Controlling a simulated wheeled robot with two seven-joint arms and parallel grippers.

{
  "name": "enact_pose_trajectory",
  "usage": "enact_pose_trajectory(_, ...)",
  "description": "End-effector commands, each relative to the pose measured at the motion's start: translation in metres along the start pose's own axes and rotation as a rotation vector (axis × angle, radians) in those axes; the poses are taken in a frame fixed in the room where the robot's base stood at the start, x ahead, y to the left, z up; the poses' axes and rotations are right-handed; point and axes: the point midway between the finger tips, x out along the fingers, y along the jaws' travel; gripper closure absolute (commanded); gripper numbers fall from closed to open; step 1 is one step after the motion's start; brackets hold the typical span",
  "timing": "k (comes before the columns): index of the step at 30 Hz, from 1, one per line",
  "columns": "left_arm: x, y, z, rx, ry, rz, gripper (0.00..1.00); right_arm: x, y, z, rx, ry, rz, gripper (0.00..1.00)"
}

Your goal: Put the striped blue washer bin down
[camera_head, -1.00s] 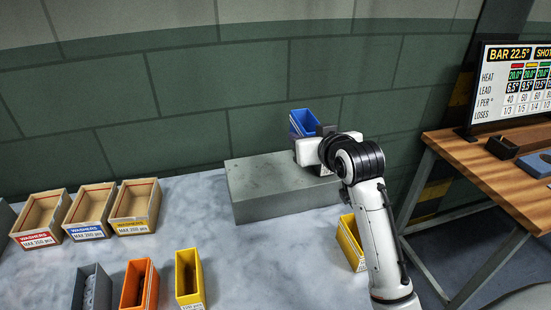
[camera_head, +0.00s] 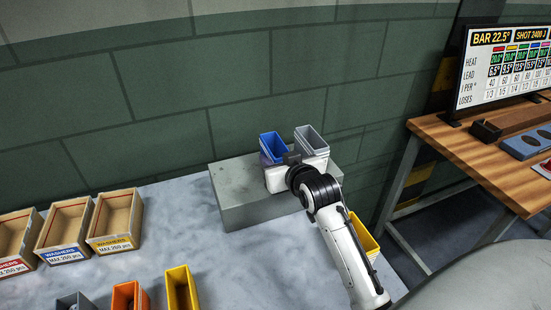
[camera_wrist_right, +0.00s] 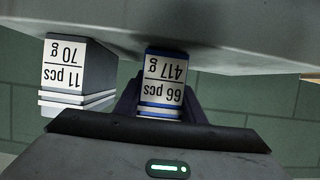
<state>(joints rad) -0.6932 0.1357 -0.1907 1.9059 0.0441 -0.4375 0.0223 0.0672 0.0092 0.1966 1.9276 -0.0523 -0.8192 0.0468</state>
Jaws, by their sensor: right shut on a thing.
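The blue bin (camera_head: 271,145) is at the top of the grey block (camera_head: 232,190), near its back edge. In the right wrist view, which is upside down, its striped label (camera_wrist_right: 162,82) reads 66 pcs, 417 g. My right gripper (camera_head: 291,160) is shut on this bin, with dark fingers on both sides of it. The bin's base is at or just above the block's top; I cannot tell if it touches. A grey striped bin (camera_head: 310,139) stands close beside it on the right, its label (camera_wrist_right: 66,70) reading 11 pcs, 70 g. My left gripper is out of view.
Three tan washer boxes (camera_head: 114,243) stand on the pale table at left. Grey, orange (camera_head: 126,297) and yellow (camera_head: 180,290) bins are in front. Another yellow bin (camera_head: 364,240) sits behind my right arm. A wooden bench (camera_head: 470,150) with a screen is at right.

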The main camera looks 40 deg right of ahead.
Motion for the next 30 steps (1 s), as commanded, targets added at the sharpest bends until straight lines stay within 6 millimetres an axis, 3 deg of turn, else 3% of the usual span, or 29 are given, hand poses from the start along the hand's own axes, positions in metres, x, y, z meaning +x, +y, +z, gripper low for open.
enact_pose_trajectory(10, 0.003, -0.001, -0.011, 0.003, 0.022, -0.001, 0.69, 0.001, 0.0, 0.003, 0.0, 0.001, 0.0, 0.87)
enact_pose_trajectory(11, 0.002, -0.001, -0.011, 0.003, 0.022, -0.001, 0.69, 0.001, 0.0, 0.003, 0.0, 0.001, 0.0, 0.59)
enact_pose_trajectory(14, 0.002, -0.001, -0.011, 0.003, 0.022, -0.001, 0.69, 0.001, 0.0, 0.003, 0.0, 0.001, 0.0, 0.46)
enact_pose_trajectory(24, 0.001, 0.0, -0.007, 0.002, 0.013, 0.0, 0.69, -0.001, 0.0, 0.0, 0.0, 0.001, 0.0, 0.46)
enact_pose_trajectory(30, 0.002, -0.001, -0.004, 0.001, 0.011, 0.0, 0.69, -0.027, 0.0, 0.002, 0.0, 0.001, 0.0, 0.46)
